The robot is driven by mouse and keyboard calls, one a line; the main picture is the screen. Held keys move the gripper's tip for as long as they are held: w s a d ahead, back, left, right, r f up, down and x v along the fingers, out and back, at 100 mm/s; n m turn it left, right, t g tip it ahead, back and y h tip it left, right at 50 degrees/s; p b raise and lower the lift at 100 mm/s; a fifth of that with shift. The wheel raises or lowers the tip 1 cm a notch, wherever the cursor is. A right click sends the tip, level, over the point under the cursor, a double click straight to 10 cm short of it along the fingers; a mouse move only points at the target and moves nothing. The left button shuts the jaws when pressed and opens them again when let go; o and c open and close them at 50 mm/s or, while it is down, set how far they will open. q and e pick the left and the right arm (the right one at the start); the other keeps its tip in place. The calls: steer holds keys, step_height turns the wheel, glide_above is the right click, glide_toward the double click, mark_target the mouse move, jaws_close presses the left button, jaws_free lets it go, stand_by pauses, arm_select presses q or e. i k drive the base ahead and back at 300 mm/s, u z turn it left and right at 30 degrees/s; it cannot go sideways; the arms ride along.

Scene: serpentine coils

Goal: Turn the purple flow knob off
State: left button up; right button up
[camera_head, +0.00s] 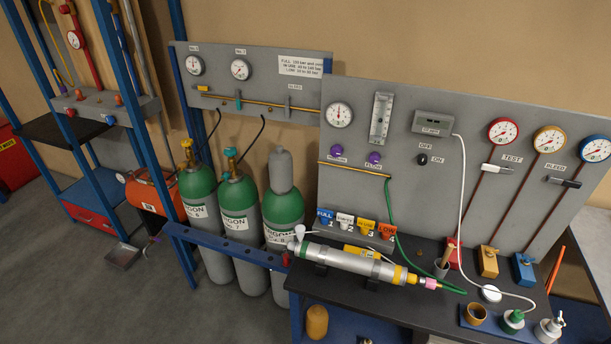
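Two purple knobs are mounted on the grey panel (440,215) at right, above a thin brass pipe. The left purple knob (337,151) sits below a round white gauge (339,114). The right purple knob (374,157) sits below a clear flow tube (381,119); the small label under it seems to read FLOW. The label under the left knob is too small to read. The turn position of either knob cannot be told. Neither of my grippers is in view, and nothing touches the knobs.
A silver cylinder (350,262) lies on the dark bench in front of the panel, with a green hose (391,210) rising behind it. Several green gas bottles (240,205) stand left of the bench. Cups and bottles crowd the right front.

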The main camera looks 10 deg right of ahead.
mark_target(374, 158)
steer(key=u, duration=0.4)
steer(key=k, duration=0.65)
steer(key=u, duration=0.8)
steer(key=i, duration=1.1)
steer(key=z, duration=0.8)
steer(key=i, duration=0.75)
steer(key=z, duration=0.85)
